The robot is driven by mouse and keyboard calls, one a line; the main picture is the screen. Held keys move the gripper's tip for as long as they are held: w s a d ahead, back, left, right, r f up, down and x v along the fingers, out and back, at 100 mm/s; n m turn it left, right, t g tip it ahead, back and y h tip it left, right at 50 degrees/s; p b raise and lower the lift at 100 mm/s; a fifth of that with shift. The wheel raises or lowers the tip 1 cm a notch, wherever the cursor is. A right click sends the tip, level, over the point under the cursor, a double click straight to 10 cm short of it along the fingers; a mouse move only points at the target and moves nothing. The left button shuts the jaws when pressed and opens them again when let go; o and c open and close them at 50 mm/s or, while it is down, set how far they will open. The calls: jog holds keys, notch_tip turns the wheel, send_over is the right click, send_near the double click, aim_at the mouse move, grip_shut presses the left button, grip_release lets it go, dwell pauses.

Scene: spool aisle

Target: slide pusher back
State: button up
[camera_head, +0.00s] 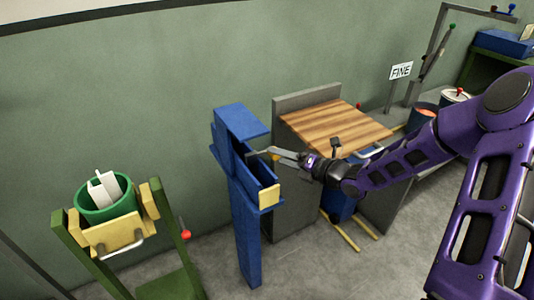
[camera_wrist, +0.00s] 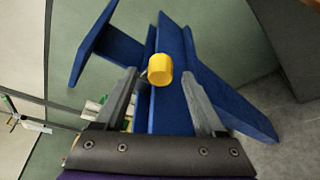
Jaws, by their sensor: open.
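A blue stand (camera_head: 246,235) holds a trough-like blue channel (camera_head: 262,172) with a raised blue plate (camera_head: 242,121) above its far end. In the wrist view the blue channel (camera_wrist: 168,112) runs up the picture. A yellow knob (camera_wrist: 160,69) sits at the channel, between my two fingertips, with a gap on each side; I take it as the pusher's handle. The yellow knob also shows small in the head view (camera_head: 276,157). My gripper (camera_head: 274,154) is open around the knob, reaching in from the right; it also fills the lower wrist view (camera_wrist: 158,78). The pusher's body is hard to make out.
A yellow plate (camera_head: 269,196) is on the channel's near end. A wooden-topped grey bench (camera_head: 333,128) stands close behind my gripper. A green stand (camera_head: 82,252) with a green bucket (camera_head: 118,205) is at left. Floor between the stands is clear.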

aim_at(268, 154)
jog(key=x, duration=0.6)
jog(key=shift+d, duration=0.1)
grip_shut()
jog(key=shift+s+d+f, duration=0.1)
jog(key=shift+f, duration=0.1)
dwell(1.0)
